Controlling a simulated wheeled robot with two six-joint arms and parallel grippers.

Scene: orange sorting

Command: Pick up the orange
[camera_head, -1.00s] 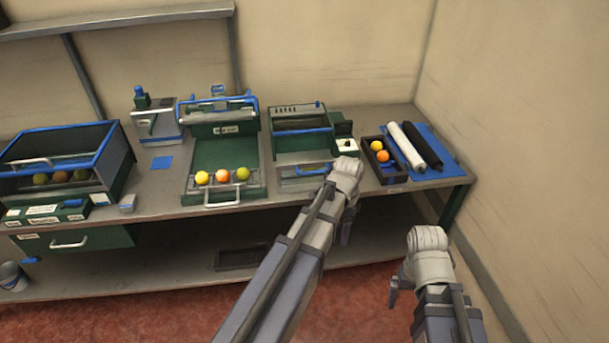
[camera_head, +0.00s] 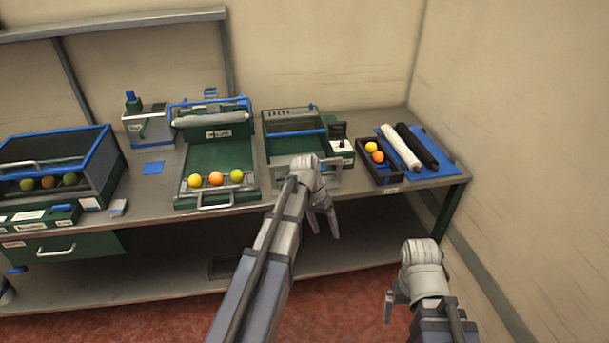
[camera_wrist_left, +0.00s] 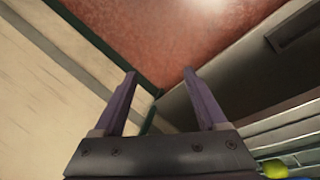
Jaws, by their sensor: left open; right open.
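An orange (camera_head: 215,178) sits between a yellow fruit (camera_head: 194,181) and a green fruit (camera_head: 237,175) at the front of the green tray (camera_head: 222,157). Another orange (camera_head: 377,157) lies with a yellow fruit (camera_head: 371,146) in the dark box (camera_head: 385,173) at the right. My left gripper (camera_head: 322,224) is open and empty, in front of the bench edge and right of the tray. In the left wrist view its two fingers (camera_wrist_left: 162,98) are apart with nothing between them. My right gripper (camera_head: 390,303) is lower right, away from the bench.
A blue-rimmed bin (camera_head: 103,150) with several fruits stands at the left. A green machine (camera_head: 296,122) stands behind my left arm. White and black rollers (camera_head: 400,147) lie on a blue mat (camera_head: 443,167) at the right. A wall bounds the right side.

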